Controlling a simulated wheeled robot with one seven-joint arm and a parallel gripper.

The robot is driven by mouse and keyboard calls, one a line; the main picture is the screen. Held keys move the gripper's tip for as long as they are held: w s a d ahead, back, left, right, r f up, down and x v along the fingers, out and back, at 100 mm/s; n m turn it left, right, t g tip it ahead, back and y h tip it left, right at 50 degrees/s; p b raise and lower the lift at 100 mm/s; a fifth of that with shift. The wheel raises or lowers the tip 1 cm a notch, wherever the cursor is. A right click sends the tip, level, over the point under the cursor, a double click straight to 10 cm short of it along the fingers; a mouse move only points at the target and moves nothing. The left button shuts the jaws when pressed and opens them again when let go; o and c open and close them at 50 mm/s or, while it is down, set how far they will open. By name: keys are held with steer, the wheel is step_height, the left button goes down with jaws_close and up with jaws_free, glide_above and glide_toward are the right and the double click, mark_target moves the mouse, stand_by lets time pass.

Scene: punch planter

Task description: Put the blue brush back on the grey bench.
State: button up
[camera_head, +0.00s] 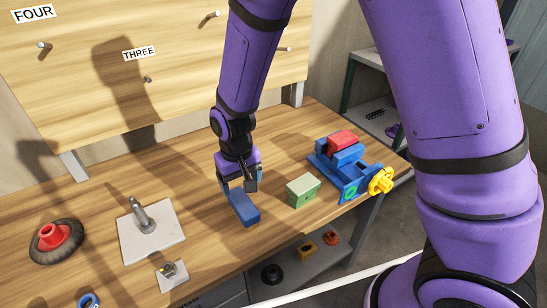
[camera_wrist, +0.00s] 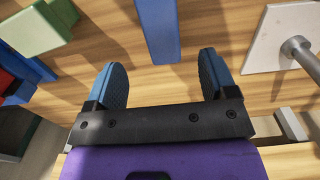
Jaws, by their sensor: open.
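A blue block-like piece, which I take for the blue brush (camera_head: 243,208), appears to rest on the wood-topped bench (camera_head: 205,190). Its bristles cannot be made out. My gripper (camera_head: 240,184) is over its far end, pointing down. In the wrist view the blue brush (camera_wrist: 158,28) lies beyond and between the fingertips, with wood showing on both sides. My gripper (camera_wrist: 163,62) is open, with its two blue-padded fingers apart and nothing between them. The bench top looks brown, with grey legs and drawers below.
A green block (camera_head: 303,190) sits just right of the brush. A blue vise (camera_head: 345,172) with a red block (camera_head: 342,139) and yellow handwheel (camera_head: 381,181) stands further right.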

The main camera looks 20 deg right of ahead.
steer(key=shift+r, duration=0.1)
steer(key=s+d+r+m+t+y, duration=0.1)
steer(key=s+d+r, duration=0.1)
steer(key=d+r, duration=0.65)
steer(key=s+d+r+m+t, duration=0.1)
steer(key=d+r, duration=0.4)
steer(key=r, duration=0.7)
steer(key=s+d+r+t, duration=0.1)
steer(key=s+d+r, duration=0.4)
steer(key=s, duration=0.2)
steer(key=s+d+r+m+t+h, duration=0.1)
steer(key=s+d+r+t, duration=0.1)
steer(key=s+d+r, duration=0.3)
steer(key=s+d, duration=0.1)
steer(key=s, duration=0.2)
